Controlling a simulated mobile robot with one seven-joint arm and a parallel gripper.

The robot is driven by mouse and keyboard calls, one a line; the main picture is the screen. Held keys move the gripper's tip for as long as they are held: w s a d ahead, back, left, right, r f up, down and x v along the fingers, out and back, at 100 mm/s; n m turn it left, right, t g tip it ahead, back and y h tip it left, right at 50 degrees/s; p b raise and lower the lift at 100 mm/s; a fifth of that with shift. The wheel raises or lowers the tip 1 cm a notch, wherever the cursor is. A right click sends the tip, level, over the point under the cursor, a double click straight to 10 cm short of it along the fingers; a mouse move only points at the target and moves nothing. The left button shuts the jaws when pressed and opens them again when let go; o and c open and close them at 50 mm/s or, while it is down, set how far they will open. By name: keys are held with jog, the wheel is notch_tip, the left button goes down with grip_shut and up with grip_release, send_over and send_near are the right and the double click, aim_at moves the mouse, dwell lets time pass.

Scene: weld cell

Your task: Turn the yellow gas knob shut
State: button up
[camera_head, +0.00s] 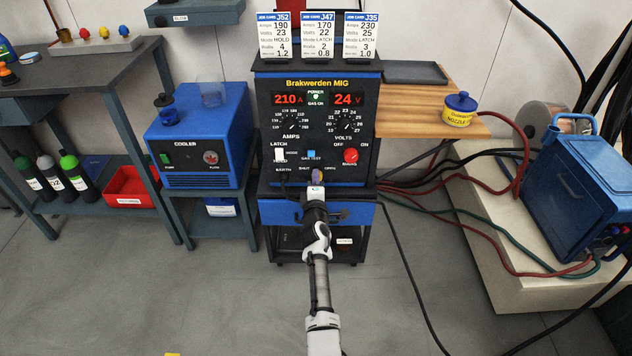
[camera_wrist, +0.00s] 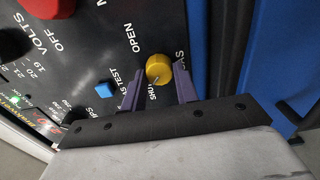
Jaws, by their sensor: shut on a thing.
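The yellow gas knob (camera_wrist: 158,67) sits on the black front panel of the welder, between the printed words OPEN and SHUT in the wrist view. A thin pale mark shows on its lower part, on the side nearer SHUT. My gripper (camera_wrist: 158,86) has one purple finger on each side of the knob and is shut on it. In the head view my gripper (camera_head: 316,177) is at the lower middle of the welder panel (camera_head: 333,141) and hides the knob.
The blue GAS TEST button (camera_wrist: 104,87) is close beside my fingers. The red power knob (camera_head: 351,155) is up and right. A blue drawer front (camera_head: 279,212) lies below the panel. A blue cooler (camera_head: 199,137) stands left; cables (camera_head: 440,183) run right.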

dwell(0.4)
jog(key=o, duration=1)
jog(key=shift+c, duration=0.2)
jog(key=shift+s, duration=0.15)
jog(key=s+p, duration=0.6)
jog(key=s, duration=0.7)
jog(key=shift+s, duration=0.3)
